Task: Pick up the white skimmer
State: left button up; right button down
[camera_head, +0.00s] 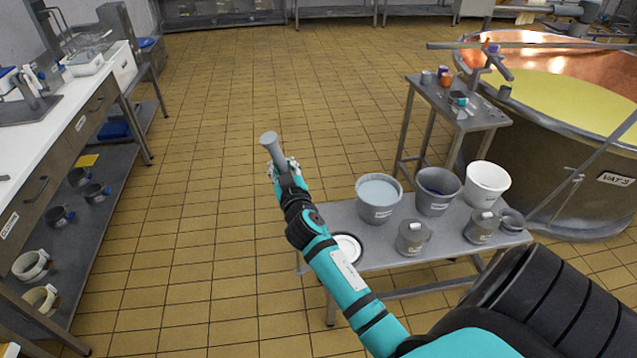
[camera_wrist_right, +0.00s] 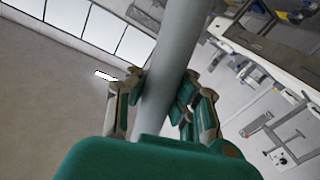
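My right gripper (camera_head: 279,165) is raised over the floor, left of the low grey table. It is shut on a smooth grey rod (camera_head: 269,142); in the right wrist view the rod (camera_wrist_right: 174,60) runs between both fingers. Whether the rod belongs to a skimmer cannot be told. A round white disc with a dark rim (camera_head: 348,246) lies at the table's left end, partly hidden by my right arm; it may be the white skimmer, but I cannot tell. My left gripper is not in view.
The low table (camera_head: 385,256) holds a light grey bucket (camera_head: 377,199), a dark bucket (camera_head: 437,192), a white bucket (camera_head: 486,186) and grey lidded pots (camera_head: 412,238). A copper vat (camera_head: 560,185) stands at right, a counter (camera_head: 60,120) at left. The tiled floor between is clear.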

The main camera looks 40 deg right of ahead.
dwell(0.3)
notch_tip(320, 180, up, 17)
jog(key=p, duration=0.6)
dwell(0.5)
